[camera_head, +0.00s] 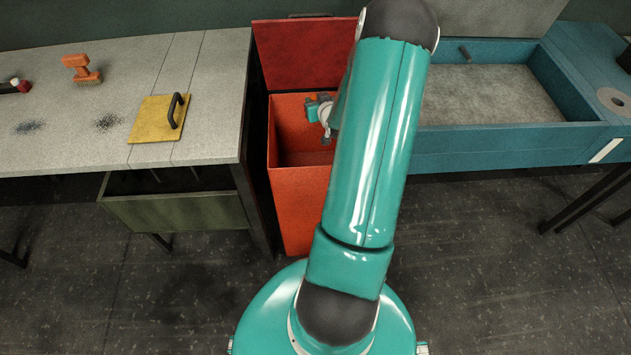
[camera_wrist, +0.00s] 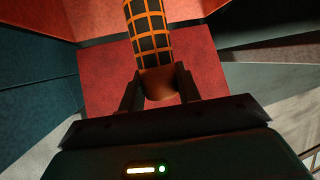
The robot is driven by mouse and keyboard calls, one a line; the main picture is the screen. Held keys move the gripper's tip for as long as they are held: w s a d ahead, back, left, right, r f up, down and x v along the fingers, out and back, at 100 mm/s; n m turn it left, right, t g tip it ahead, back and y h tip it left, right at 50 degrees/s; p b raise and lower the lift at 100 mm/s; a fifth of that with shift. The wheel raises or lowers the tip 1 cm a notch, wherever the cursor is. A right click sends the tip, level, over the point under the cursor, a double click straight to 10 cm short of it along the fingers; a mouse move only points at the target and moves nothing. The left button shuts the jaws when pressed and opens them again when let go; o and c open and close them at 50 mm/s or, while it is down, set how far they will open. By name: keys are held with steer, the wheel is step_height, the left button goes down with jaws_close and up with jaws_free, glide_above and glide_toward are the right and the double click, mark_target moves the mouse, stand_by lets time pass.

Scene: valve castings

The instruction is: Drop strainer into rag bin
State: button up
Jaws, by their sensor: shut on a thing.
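The strainer (camera_wrist: 150,38) is a cylinder with an orange grid over dark mesh and a plain orange-brown end. My gripper (camera_wrist: 159,86) is shut on that end, one dark finger on each side. The rag bin (camera_head: 296,205) is a tall orange-red box with its red lid (camera_head: 300,50) raised at the back. In the head view my wrist is over the bin's opening. My arm covers the bin's right side and hides the strainer and the fingertips there. Red surfaces (camera_wrist: 205,55) surround the strainer in the wrist view.
Left of the bin is a grey bench with a yellow plate (camera_head: 155,119) with a black handle, and an orange brush (camera_head: 81,68). An olive drawer (camera_head: 175,211) hangs below. Right of the bin is an open blue tray bench (camera_head: 500,147).

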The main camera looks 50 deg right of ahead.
steer(key=o, duration=1.1)
steer(key=shift+s, duration=0.1)
steer(key=v, duration=1.3)
steer(key=shift+s+a+r, duration=0.1)
steer(key=shift+s+a, duration=0.1)
